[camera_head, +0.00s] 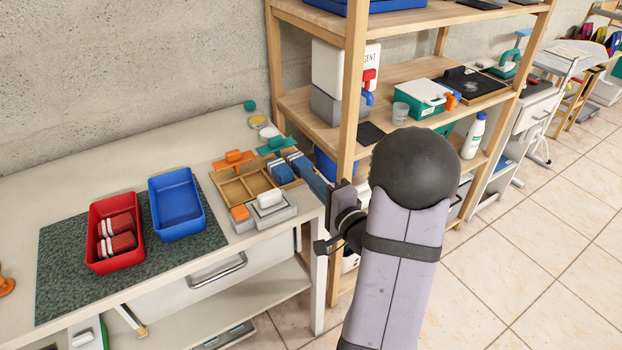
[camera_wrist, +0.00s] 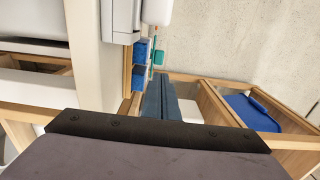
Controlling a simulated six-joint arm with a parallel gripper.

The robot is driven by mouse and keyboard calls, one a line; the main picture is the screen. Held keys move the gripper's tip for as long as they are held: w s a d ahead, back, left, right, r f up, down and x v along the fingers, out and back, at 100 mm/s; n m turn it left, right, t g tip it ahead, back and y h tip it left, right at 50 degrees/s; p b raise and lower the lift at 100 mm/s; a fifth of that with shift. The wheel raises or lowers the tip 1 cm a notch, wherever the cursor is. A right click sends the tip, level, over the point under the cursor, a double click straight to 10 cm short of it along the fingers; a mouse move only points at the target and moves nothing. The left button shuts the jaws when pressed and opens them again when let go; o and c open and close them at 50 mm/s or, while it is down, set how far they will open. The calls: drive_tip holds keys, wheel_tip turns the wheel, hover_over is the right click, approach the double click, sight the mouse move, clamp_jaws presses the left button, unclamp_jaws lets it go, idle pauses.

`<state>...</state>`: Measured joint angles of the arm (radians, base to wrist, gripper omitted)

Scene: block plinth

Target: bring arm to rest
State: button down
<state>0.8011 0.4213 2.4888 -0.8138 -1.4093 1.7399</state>
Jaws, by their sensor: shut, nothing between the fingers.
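My gripper (camera_head: 303,167) is at the right end of the workbench in the head view, its long blue-grey fingers reaching left towards the wooden compartment tray (camera_head: 235,191). In the wrist view the gripper's fingers (camera_wrist: 160,80) lie side by side, shut with nothing between them. Blue blocks (camera_head: 281,172) sit in the tray's right part, close to the fingertips; they also show in the wrist view (camera_wrist: 139,76). Whether the fingers touch anything there I cannot tell. My forearm partly hides the shelf behind it.
A red bin (camera_head: 117,263) with red-and-white blocks and an empty blue bin (camera_head: 178,206) stand on a dark mat (camera_head: 60,262). A grey plinth (camera_head: 276,217) bears a white block. The wooden shelf's post (camera_head: 352,90) rises close to my wrist. Floor at right is clear.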

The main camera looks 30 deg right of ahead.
idle(0.5)
